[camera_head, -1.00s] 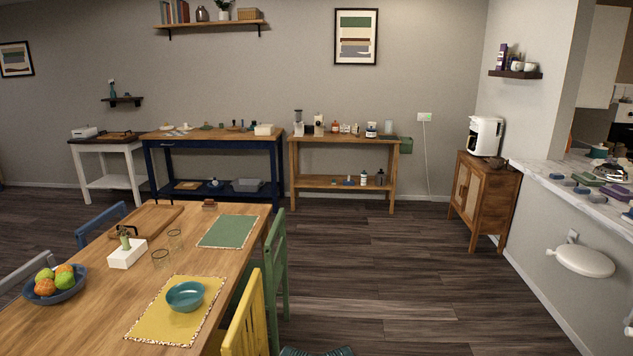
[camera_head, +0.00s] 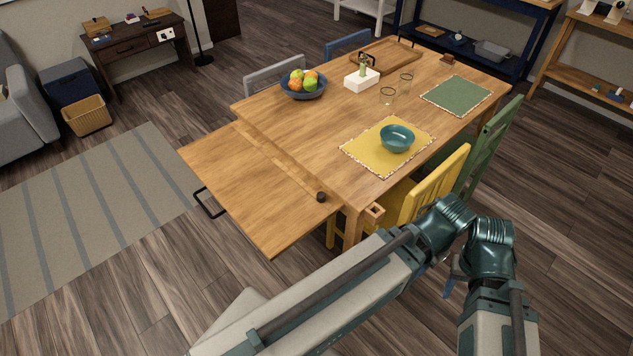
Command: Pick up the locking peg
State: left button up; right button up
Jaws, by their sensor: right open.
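A small dark round peg or knob (camera_head: 321,197) stands at the near right corner of the wooden table leaf (camera_head: 245,180). It may be the locking peg; it is too small to be sure. My right arm comes in from the bottom and bends at the lower right. My right gripper (camera_head: 450,283) is partly hidden behind its own wrist, open, to the right of and apart from the peg. My left gripper is not in view.
The dining table (camera_head: 290,150) holds a fruit bowl (camera_head: 303,87), a teal bowl (camera_head: 397,138) on a yellow mat (camera_head: 365,152), and glasses. A yellow chair (camera_head: 425,190) and a green chair (camera_head: 490,150) stand along its right side.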

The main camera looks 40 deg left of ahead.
aim_at(320, 196)
jog(key=u, duration=1.2)
